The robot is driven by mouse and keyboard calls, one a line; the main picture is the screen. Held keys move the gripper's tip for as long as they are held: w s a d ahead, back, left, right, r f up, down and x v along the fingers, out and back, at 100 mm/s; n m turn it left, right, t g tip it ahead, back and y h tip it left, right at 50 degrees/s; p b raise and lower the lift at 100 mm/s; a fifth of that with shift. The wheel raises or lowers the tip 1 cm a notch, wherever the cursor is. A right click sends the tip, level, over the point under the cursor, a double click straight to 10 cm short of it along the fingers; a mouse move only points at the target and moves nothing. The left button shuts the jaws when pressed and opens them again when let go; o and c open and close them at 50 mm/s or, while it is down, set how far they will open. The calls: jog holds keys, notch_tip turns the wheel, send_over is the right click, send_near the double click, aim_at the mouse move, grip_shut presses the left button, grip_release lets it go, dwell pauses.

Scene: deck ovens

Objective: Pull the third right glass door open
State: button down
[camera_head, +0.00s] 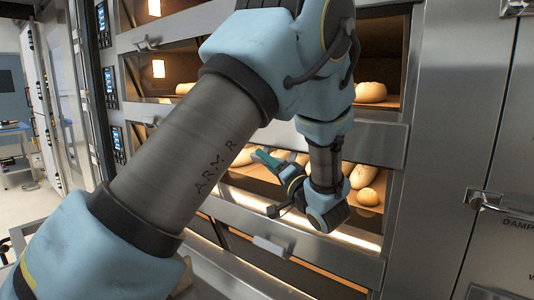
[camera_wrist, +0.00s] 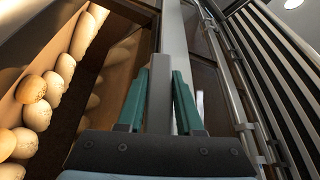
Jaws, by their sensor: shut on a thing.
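My gripper (camera_head: 264,157) is in front of the oven's right-hand decks, its green fingers at a deck with loaves showing. In the wrist view my gripper (camera_wrist: 159,88) has its two fingers on either side of a grey metal bar (camera_wrist: 160,105), shut on it. The bar looks like a door handle; its link to the third right glass door is hidden by my arm in the head view. Below, a steel door front (camera_head: 300,232) with a handle (camera_head: 271,247) crosses the oven. I cannot tell how far the gripped door is open.
Loaves (camera_head: 370,92) lie in a lit upper deck, and more loaves (camera_wrist: 38,100) show left of the bar in the wrist view. Control panels (camera_head: 110,85) line the oven's left side. A steel cabinet with a latch (camera_head: 487,201) stands at right. Open floor (camera_head: 35,205) lies at left.

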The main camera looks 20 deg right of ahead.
jog(key=shift+r, duration=0.1)
dwell(0.3)
jog(key=c, duration=0.6)
grip_release()
jog(key=shift+o, duration=0.2)
jog(key=b+v, duration=0.3)
jog(key=v, duration=0.8)
jog(key=shift+m+b, duration=0.3)
jog(key=shift+b, duration=0.1)
